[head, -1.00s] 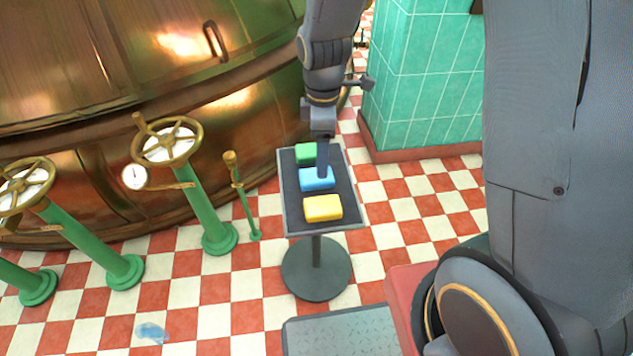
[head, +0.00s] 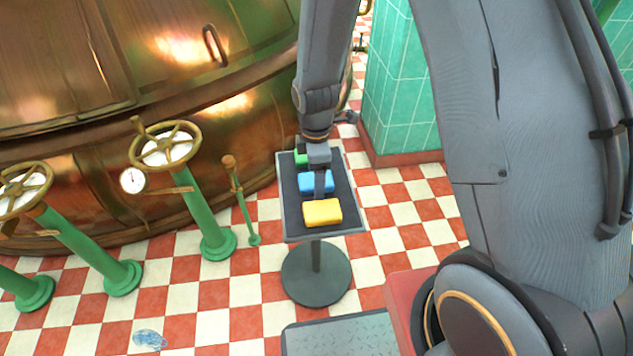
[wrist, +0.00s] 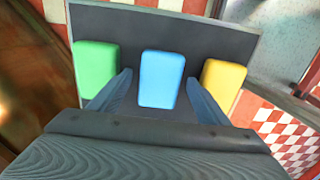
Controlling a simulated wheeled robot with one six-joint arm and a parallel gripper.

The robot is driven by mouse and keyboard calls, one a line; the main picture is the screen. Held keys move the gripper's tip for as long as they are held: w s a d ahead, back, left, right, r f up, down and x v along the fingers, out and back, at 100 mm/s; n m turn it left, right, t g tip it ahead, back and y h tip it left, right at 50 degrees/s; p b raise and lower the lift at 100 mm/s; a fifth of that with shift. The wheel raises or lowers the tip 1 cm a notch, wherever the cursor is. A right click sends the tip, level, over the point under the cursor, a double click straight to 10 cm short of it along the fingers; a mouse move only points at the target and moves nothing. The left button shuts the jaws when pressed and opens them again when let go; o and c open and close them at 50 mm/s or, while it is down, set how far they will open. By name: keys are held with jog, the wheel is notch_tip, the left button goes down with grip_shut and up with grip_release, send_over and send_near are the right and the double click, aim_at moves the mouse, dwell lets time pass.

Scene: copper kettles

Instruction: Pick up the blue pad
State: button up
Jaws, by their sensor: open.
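The blue pad (head: 309,183) lies on a dark tray stand (head: 347,208) between a green pad (head: 300,157) and a yellow pad (head: 322,212). My gripper (head: 319,190) is over the tray at the blue pad and covers part of it in the head view. In the wrist view the blue pad (wrist: 161,78) sits centred between my two open fingers (wrist: 160,92). The green pad (wrist: 97,68) is outside the left finger and the yellow pad (wrist: 222,82) outside the right one. I cannot tell the exact height of the fingertips.
A large copper kettle (head: 150,60) and green valve posts with handwheels (head: 190,200) stand to the left. A green tiled pillar (head: 402,90) stands behind right. A metal plate (head: 340,336) is in front of the stand. A blue translucent patch (head: 150,339) lies on the checkered floor.

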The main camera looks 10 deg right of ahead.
jog(key=c, duration=1.1)
jog(key=shift+c, duration=0.2)
jog(key=shift+r, duration=0.15)
notch_tip(320, 180, up, 10)
jog(key=o, duration=0.5)
jog(key=c, duration=0.4)
jog(key=shift+d, duration=0.1)
